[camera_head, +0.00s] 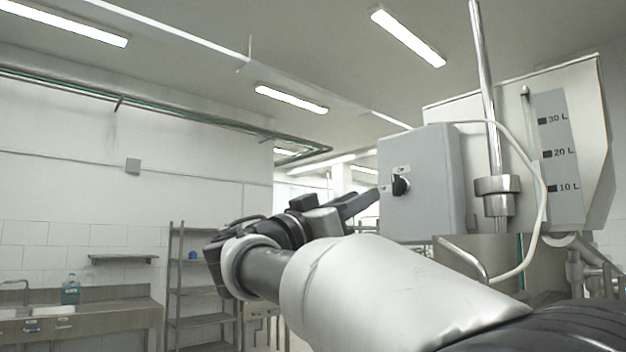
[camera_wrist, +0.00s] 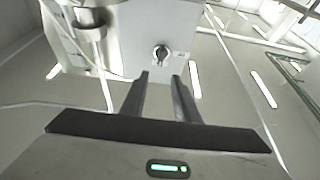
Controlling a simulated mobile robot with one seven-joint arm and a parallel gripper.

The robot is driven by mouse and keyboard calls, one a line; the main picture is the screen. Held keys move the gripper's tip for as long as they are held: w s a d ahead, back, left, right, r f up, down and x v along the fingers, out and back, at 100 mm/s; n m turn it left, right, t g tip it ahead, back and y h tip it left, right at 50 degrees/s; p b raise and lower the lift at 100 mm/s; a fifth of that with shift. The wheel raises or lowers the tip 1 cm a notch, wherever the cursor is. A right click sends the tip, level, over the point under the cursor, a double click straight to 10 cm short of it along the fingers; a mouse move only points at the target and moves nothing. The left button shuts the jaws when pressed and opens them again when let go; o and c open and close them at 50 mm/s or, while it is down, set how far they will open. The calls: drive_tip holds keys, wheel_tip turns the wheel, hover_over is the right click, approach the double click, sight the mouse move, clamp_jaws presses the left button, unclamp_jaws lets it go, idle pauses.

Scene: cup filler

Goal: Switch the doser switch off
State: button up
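In the wrist view the knob (camera_wrist: 162,52) shows just beyond the fingertips, on the box face (camera_wrist: 140,40). My gripper (camera_wrist: 160,75) is open, its two dark fingers apart with nothing between them. In the head view my gripper (camera_head: 376,197) points at the knob from the left, a short gap away. The knob's exact setting cannot be told.
A steel pole (camera_head: 489,120) stands close to the box's right. A white cable (camera_head: 541,180) curves behind it. A hopper (camera_head: 590,130) with a litre scale is at the right. Sink and shelves (camera_head: 200,290) are far left. The air left of the box is free.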

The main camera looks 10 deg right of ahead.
sight(394, 181)
drive_tip(key=p+x, duration=0.3)
drive_tip(key=x, duration=0.7)
drive_tip(key=shift+w+d+r+p, duration=0.15)
drive_tip(key=shift+d+p, duration=0.1)
drive_tip(key=shift+p, duration=0.1)
drive_tip(key=shift+x, duration=0.8)
clamp_jaws()
